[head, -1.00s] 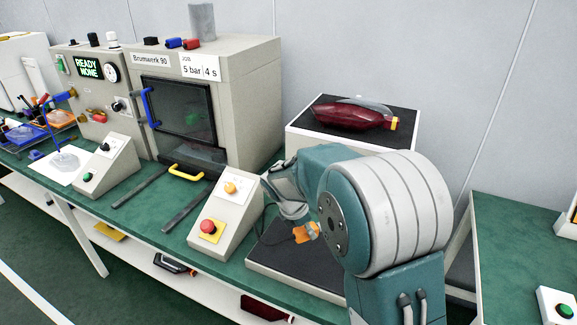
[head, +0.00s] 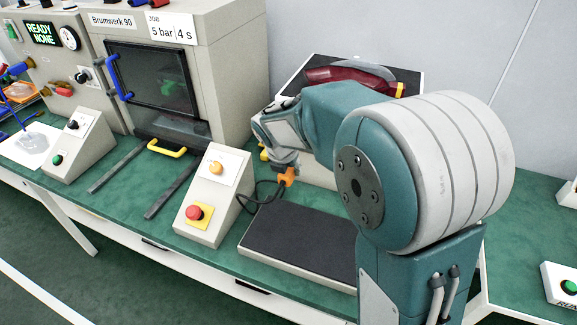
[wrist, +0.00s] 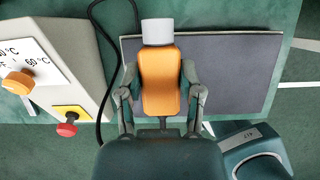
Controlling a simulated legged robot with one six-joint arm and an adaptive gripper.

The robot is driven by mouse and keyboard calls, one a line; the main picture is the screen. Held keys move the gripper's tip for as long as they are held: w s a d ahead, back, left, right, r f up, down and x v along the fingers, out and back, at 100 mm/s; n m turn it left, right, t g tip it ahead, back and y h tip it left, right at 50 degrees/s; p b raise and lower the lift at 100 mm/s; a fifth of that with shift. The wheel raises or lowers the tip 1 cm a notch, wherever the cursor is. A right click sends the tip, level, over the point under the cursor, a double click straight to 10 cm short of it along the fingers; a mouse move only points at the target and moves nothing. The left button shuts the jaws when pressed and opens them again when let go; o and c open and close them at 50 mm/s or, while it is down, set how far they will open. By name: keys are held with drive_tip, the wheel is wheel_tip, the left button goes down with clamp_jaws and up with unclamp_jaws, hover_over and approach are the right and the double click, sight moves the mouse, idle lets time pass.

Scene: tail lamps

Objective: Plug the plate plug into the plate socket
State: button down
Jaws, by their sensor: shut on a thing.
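The plate plug (wrist: 160,85) has an orange body and a pale grey tip. My gripper (wrist: 161,100) is shut on its body, one finger on each side, and the tip points away from my wrist. In the head view the orange plug (head: 288,177) hangs under my gripper (head: 284,165), above the table and left of the dark plate's far edge. A black cable (head: 250,207) loops between the sloped control box and the plug. A small yellow piece (head: 264,153) shows beside my gripper; I cannot tell what it is. I cannot make out the plate socket.
The sloped control box (head: 213,196) with a red button stands just left of the dark plate (head: 305,247). The grey oven (head: 232,75) is behind it. A raised stand (head: 291,84) bears a dark red lamp (head: 340,73). My arm hides part of the stand.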

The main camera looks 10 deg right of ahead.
drive_tip(key=shift+w, duration=0.1)
drive_tip(key=shift+w+d, duration=0.2)
drive_tip(key=shift+w, duration=0.35)
drive_tip(key=shift+w+d, duration=0.65)
drive_tip(key=shift+w, duration=0.25)
drive_tip(key=shift+w+d, duration=0.65)
drive_tip(key=shift+w, duration=0.2)
drive_tip(key=shift+s+r, duration=0.1)
drive_tip(key=shift+d, duration=0.1)
drive_tip(key=shift+w+d, duration=0.4)
drive_tip(key=shift+w, duration=0.25)
drive_tip(key=shift+w+d, duration=0.35)
drive_tip(key=shift+w, duration=0.3)
drive_tip(key=shift+w+d, duration=0.15)
drive_tip(key=shift+w, duration=0.05)
